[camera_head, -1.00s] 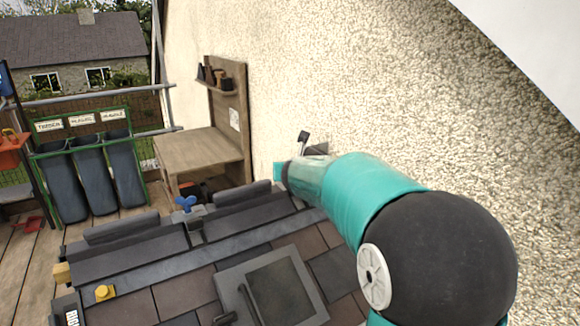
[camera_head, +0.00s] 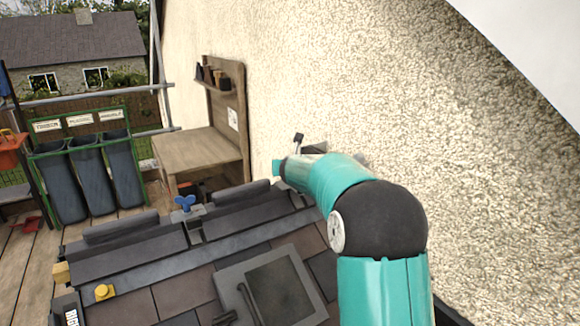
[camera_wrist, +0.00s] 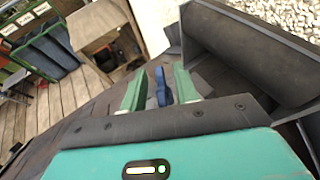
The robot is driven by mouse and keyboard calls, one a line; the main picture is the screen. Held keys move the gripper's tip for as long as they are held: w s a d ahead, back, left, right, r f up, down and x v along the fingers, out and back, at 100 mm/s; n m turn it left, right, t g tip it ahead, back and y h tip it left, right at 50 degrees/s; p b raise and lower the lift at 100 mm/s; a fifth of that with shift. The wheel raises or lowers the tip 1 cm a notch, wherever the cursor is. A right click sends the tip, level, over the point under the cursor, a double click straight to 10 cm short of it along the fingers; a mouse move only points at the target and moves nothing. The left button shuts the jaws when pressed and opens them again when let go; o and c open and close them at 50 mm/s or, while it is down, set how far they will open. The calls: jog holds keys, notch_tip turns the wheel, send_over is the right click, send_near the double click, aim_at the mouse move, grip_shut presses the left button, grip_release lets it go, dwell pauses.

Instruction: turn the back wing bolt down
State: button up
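A blue wing bolt (camera_wrist: 160,87) shows between the two green fingers of my gripper (camera_wrist: 158,91) in the wrist view. The fingers are apart, with a narrow gap on each side of the bolt, and neither visibly grips it. I cannot tell how deep the bolt sits between them. In the head view my fingers are hidden; only the teal end of my arm shows near the wall. Another view of a blue wing bolt (camera_head: 185,203) is in the head view, standing at the joint between the dark ridge caps (camera_head: 130,250), left of my arm.
A dark ridge cap (camera_wrist: 245,55) lies close on the right in the wrist view. The rough wall (camera_head: 400,100) runs beside my arm. A roof window (camera_head: 275,290), a yellow knob (camera_head: 104,292), a wooden bench (camera_head: 195,150) and dark bins (camera_head: 92,175) are also around.

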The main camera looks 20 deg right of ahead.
grip_shut()
jog(key=shift+m+h, duration=0.4)
jog(key=shift+w+a+m+g+h, duration=0.15)
jog(key=shift+m+g+h, duration=0.45)
jog(key=shift+m+h, duration=0.35)
jog(key=m+g+h, duration=0.4)
jog(key=m, duration=0.1)
jog(key=shift+r+h, duration=0.1)
jog(key=shift+h, duration=0.25)
jog(key=m+g+h, duration=0.1)
jog(key=m+g, duration=0.1)
jog(key=g, duration=0.1)
jog(key=shift+m, duration=0.35)
jog(key=shift+r+m+g+h, duration=0.1)
jog(key=shift+m+g+h, duration=0.4)
jog(key=shift+m+g, duration=0.45)
jog(key=shift+d+r+m+g, duration=0.15)
jog(key=shift+d+m+g, duration=0.1)
jog(key=shift+m+g, duration=0.65)
